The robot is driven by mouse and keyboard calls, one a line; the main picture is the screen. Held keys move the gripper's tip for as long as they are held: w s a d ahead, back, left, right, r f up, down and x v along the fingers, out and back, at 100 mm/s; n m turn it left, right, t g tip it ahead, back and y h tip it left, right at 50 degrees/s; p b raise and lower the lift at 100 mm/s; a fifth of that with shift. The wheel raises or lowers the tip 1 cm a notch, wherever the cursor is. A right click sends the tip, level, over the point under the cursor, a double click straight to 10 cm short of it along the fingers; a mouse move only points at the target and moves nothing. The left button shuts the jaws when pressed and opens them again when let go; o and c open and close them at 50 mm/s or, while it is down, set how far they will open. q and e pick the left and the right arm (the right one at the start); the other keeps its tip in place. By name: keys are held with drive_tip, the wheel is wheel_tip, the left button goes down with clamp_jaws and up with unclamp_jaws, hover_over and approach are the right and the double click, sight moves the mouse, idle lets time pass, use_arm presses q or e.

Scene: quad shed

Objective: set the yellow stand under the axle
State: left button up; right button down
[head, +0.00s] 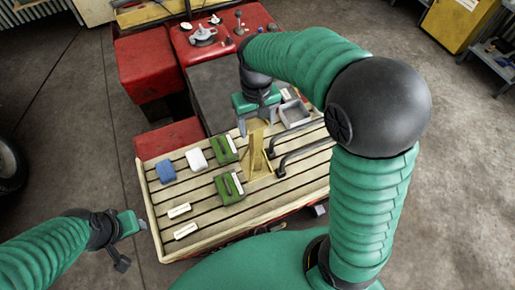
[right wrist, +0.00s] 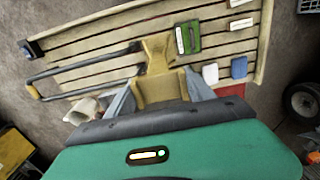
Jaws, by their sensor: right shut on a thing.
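The yellow stand (head: 257,160) is upright over the slatted wooden bed, its wider foot toward the bed's near side. I cannot tell whether the foot touches the slats. My right gripper (head: 256,123) is shut on the top of the stand from above. In the right wrist view the stand (right wrist: 160,87) sits between the two grey fingers (right wrist: 160,98). My left gripper (head: 130,224) is empty beside the bed's near left corner; its finger gap is too small to make out. I cannot pick out an axle in either view.
Red machine parts (head: 150,65) stand behind.

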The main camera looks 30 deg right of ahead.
sight(255, 146)
drive_tip(key=shift+f, duration=0.2)
drive_tip(key=f+p, duration=0.1)
drive_tip(key=f, duration=0.2)
drive_tip(key=f+p, duration=0.1)
drive_tip(key=f, duration=0.1)
drive_tip(key=f+p, duration=0.1)
drive_tip(key=f, duration=0.2)
drive_tip(key=shift+s+a+f, duration=0.15)
drive_tip(key=shift+a+f, duration=0.2)
drive_tip(key=shift+d+f, duration=0.1)
drive_tip(key=shift+f, duration=0.1)
drive_tip(key=shift+s+d, duration=0.15)
drive_tip(key=shift+s, duration=0.05)
drive_tip(key=c, duration=0.6)
unclamp_jaws()
drive_tip(key=shift+s, duration=0.1)
drive_tip(key=shift+c, duration=0.2)
drive_tip(key=shift+o, duration=1.1)
use_arm(q)
drive_tip(key=v, duration=0.3)
drive_tip(key=shift+s+a+r, duration=0.1)
drive_tip(key=shift+s+a, duration=0.05)
drive_tip(key=shift+a, duration=0.05)
use_arm(e)
drive_tip(key=shift+o, duration=0.3)
drive_tip(key=shift+a, duration=0.2)
